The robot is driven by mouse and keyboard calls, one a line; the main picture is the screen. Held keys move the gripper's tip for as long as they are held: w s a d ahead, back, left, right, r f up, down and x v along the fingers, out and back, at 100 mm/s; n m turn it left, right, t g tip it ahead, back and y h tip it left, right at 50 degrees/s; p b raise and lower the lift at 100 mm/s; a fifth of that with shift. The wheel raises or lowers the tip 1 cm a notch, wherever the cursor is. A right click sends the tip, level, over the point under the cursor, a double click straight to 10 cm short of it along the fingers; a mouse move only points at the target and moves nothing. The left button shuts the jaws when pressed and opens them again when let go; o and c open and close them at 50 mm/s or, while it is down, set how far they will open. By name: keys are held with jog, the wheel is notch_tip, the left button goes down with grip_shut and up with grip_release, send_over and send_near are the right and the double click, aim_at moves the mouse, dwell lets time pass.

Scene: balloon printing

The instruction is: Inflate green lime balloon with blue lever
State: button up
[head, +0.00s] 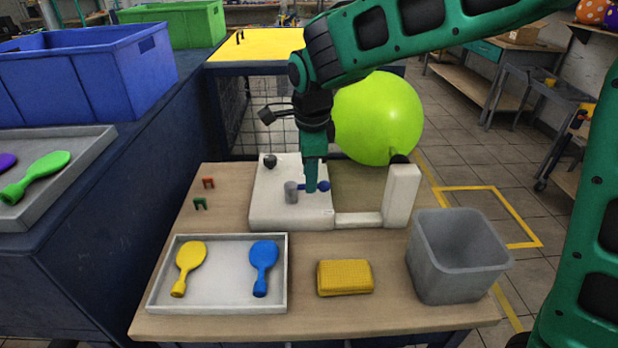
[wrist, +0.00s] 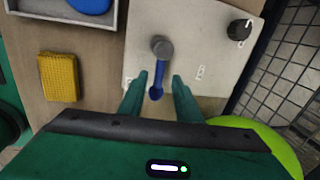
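The lime green balloon (head: 378,118) is large and round, above the white upright post (head: 402,195) of the inflating machine (head: 270,212). Part of it shows at the lower right in the wrist view (wrist: 262,140). The blue lever (wrist: 158,78) extends from a grey pivot (wrist: 163,47) on the machine's top. In the head view the lever's round blue end (head: 323,186) shows beside my gripper (head: 311,188). In the wrist view my gripper (wrist: 157,82) is open, one finger on each side of the lever, with visible gaps on both sides.
A black knob (head: 270,160) sits on the machine. In front are a grey tray (head: 222,302) with yellow (head: 190,262) and blue (head: 264,262) deflated balloons, a yellow sponge (head: 344,277) and a grey bin (head: 455,265). Red (head: 208,183) and green (head: 200,203) clips lie left.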

jog(key=shift+w+f, duration=0.1)
jog(key=shift+f, duration=0.65)
jog(key=shift+c, duration=0.7)
grip_shut()
